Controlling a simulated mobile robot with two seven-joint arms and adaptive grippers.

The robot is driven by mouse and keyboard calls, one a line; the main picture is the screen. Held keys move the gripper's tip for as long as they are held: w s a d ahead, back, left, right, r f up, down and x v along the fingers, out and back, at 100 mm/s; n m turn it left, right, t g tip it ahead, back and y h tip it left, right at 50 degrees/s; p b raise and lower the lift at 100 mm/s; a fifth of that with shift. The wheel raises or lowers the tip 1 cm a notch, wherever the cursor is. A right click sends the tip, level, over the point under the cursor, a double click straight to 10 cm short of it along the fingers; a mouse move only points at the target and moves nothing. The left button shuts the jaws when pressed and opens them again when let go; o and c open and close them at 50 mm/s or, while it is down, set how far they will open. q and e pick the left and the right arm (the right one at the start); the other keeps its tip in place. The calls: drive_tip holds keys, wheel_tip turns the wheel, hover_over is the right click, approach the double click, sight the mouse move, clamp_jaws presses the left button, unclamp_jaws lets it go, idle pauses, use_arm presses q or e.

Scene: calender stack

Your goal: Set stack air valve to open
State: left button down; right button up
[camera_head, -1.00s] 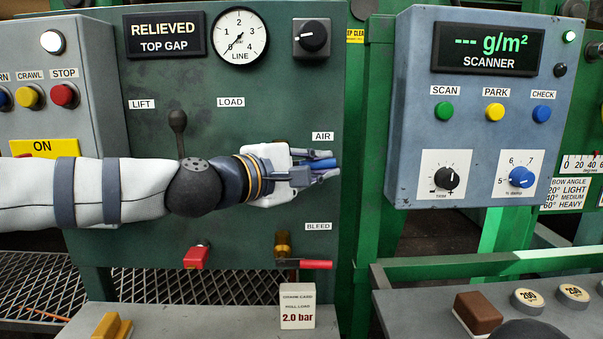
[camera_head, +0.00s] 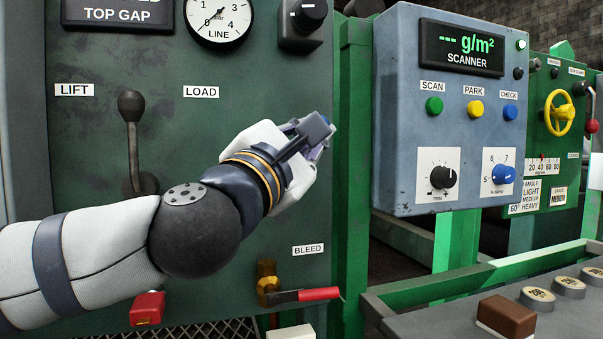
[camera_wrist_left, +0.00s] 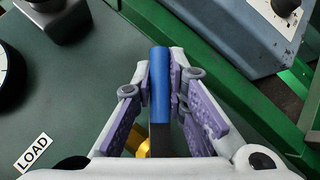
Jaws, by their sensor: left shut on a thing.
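The air valve's blue handle (camera_wrist_left: 160,85) stands between the finger pads of my left gripper (camera_wrist_left: 161,88) in the left wrist view. The gripper is shut on it. A bit of the yellow valve body (camera_wrist_left: 143,148) shows below the handle. In the head view my left gripper (camera_head: 318,133) is at the right part of the green panel (camera_head: 235,130), tilted up to the right. It hides most of the valve and the AIR label. My right gripper is not in view.
Below are the BLEED valve's red handle (camera_head: 318,294) and a red lever (camera_head: 147,308). The LIFT lever (camera_head: 133,140) stands left, close to my forearm. A dark selector knob (camera_head: 305,18) is above. The blue-grey scanner box (camera_head: 450,110) is to the right.

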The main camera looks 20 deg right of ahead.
use_arm(q)
drive_tip(key=n+t+b, duration=0.2)
drive_tip(key=a+n+t+y+b, duration=0.1)
drive_tip(key=n+b, duration=0.2)
drive_tip(key=a+r+n+t+y+b, duration=0.1)
drive_tip(key=n+t+b, duration=0.1)
drive_tip(key=shift+w+a+n+t+b, duration=0.1)
drive_tip(key=shift+a+n+t+b, duration=0.1)
drive_tip(key=shift+n+t+b, duration=0.15)
drive_tip(key=shift+a+n+t+y+b, duration=0.2)
drive_tip(key=shift+n+t+y+b, duration=0.3)
drive_tip(key=shift+n, duration=0.15)
drive_tip(key=shift+a+r+n+t+y+b, duration=0.2)
drive_tip(key=shift+a+n+t+y+b, duration=0.3)
drive_tip(key=shift+n+y, duration=0.65)
drive_tip(key=shift+a+r+n+t+y+b, duration=0.25)
drive_tip(key=shift+n+t+y, duration=0.65)
drive_tip(key=shift+n, duration=0.5)
drive_tip(key=shift+a+r+n+t+y+b, duration=0.15)
drive_tip(key=shift+a+n+t+y+b, duration=0.25)
drive_tip(key=shift+n+y, duration=0.8)
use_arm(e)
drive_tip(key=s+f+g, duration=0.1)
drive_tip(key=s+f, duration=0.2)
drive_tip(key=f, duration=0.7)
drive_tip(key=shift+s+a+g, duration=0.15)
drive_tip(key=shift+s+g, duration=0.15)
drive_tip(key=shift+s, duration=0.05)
use_arm(q)
drive_tip(key=shift+n, duration=0.25)
